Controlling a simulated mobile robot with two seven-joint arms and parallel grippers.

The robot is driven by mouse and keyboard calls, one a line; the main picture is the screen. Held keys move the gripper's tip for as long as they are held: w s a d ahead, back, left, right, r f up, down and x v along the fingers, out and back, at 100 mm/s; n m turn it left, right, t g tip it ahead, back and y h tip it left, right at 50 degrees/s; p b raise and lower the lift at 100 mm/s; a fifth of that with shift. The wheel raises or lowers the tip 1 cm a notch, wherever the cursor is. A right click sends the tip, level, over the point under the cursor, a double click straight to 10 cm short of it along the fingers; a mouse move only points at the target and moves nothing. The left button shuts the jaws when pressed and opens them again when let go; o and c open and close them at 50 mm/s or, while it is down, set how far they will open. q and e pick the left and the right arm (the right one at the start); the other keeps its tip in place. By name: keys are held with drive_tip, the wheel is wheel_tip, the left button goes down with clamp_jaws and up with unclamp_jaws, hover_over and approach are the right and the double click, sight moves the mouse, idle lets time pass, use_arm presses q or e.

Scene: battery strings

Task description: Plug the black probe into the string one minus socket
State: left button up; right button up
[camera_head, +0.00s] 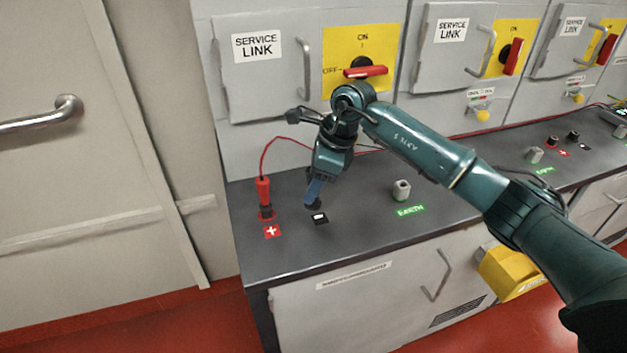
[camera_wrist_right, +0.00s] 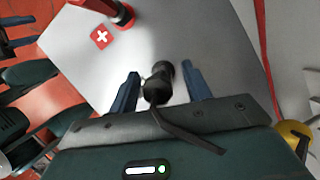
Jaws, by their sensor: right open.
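My right gripper (camera_head: 314,192) points down at the near end of the counter, over the black minus label (camera_head: 320,218). In the right wrist view its two blue fingers (camera_wrist_right: 161,92) are apart, one on each side of the black probe (camera_wrist_right: 156,88), with gaps visible. The probe's far end meets a dark round piece, apparently the minus socket (camera_head: 312,204). I cannot tell how deep it sits. A dark lead leaves the probe near the gripper. Blue finger-like pieces (camera_wrist_right: 18,32) at the wrist view's left edge may be my left gripper; its state is unclear.
A red probe (camera_head: 264,196) stands upright in the socket by the red plus label (camera_head: 272,232), left of my gripper. A grey earth post (camera_head: 401,190) stands to the right. Service link cabinets (camera_head: 262,75) with a red switch handle (camera_head: 366,71) rise behind the counter.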

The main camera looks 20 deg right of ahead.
drive_tip(key=b+v, duration=0.1)
drive_tip(key=v, duration=1.2)
drive_tip(key=shift+s, duration=0.1)
